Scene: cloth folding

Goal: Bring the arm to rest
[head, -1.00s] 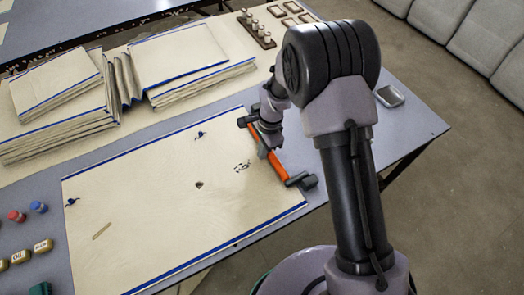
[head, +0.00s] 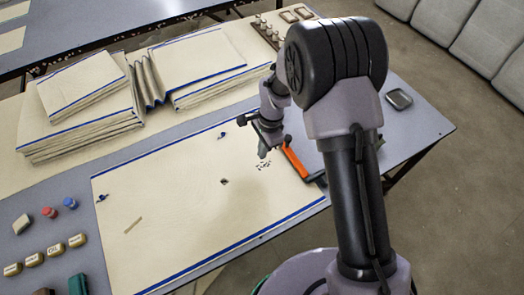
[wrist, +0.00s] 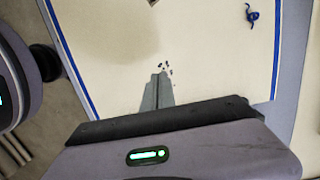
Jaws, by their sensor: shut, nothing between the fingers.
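A large cream cloth (head: 180,215) with blue edges lies flat on the grey table. It also fills much of the wrist view (wrist: 110,50). My gripper (head: 263,153) hangs above the cloth's right part, just left of an orange bar with dark ends (head: 294,161). In the wrist view my gripper's fingertips (wrist: 158,75) are together with nothing between them, and they point at a patch of dark specks (wrist: 167,67) on the cloth. The gap between fingertips and cloth is hard to judge.
Stacks of folded cream cloths (head: 85,125) stand at the back left. Red (head: 48,213) and blue (head: 70,203) small items and several tan blocks (head: 56,249) lie at the left. A small grey tray (head: 398,98) sits near the table's right edge.

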